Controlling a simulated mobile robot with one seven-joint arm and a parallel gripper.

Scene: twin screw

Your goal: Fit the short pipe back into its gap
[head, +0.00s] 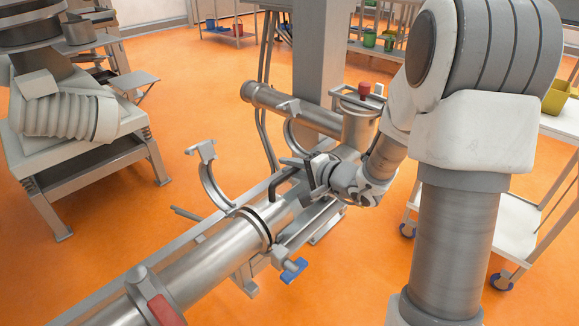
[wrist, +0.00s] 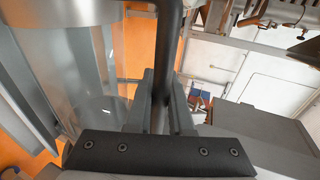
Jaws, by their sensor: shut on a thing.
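My gripper (head: 303,174) is shut on a dark bar handle (head: 280,183), which also stands between the fingers in the wrist view (wrist: 163,60). In the head view the short pipe looks roughly in line with the long steel pipe (head: 190,268) at lower left. A ring (head: 252,226) is where they meet. I cannot tell whether any gap is left or whether the far end is seated.
An open clamp half (head: 209,180) stands up left of the pipe. A blue wing nut (head: 293,270) sticks out at right. A red-handled clamp (head: 163,308) is at the bottom. A white trolley (head: 515,225) is at right.

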